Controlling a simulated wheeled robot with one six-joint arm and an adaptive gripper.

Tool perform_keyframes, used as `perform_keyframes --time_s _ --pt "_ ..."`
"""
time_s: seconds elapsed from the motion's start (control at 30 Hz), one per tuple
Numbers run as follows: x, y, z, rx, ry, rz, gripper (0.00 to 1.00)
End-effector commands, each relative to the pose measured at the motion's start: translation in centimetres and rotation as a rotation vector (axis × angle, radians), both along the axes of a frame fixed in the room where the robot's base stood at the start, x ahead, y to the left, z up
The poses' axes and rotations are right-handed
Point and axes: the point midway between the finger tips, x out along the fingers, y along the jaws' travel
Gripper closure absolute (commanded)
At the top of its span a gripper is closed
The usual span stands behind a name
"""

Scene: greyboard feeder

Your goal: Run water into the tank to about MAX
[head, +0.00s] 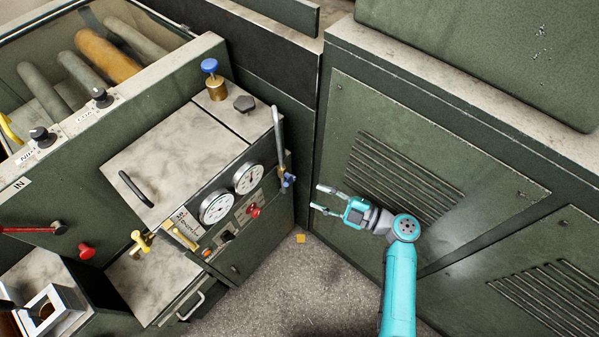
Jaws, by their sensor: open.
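A green cabinet with a pale top (180,150) stands left of centre and may hold the tank; its inside is hidden. On its top is a brass fitting with a blue knob (210,66). A grey upright tube or lever (278,135) runs along its right corner, with a small blue handle (288,180) at its foot. I cannot make out a MAX mark or a water level. My gripper (319,198) is open and empty, in front of the louvred panel, right of the cabinet and apart from it.
Two round gauges (216,207) (248,178) and a red knob (254,211) sit on the cabinet front. A yellow tap (141,243) is at its left. Rollers (105,55) lie behind a green wall. Louvred green housing (400,180) bounds the right. Floor (290,285) is mostly clear, with a small yellow piece.

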Motion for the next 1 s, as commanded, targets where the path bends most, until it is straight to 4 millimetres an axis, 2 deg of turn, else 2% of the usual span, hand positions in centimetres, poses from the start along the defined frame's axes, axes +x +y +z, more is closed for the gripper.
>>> perform_keyframes --time_s 0.17,0.5,0.7,1.0 --pt "0.4 1.1 0.1 0.009 -0.007 0.003 0.60" --pt "2.6 6.4 0.1 0.007 -0.006 0.005 0.60" --pt "3.7 8.8 0.1 0.007 -0.005 0.003 0.60" --pt "4.2 9.9 0.1 0.007 -0.005 0.000 0.60"
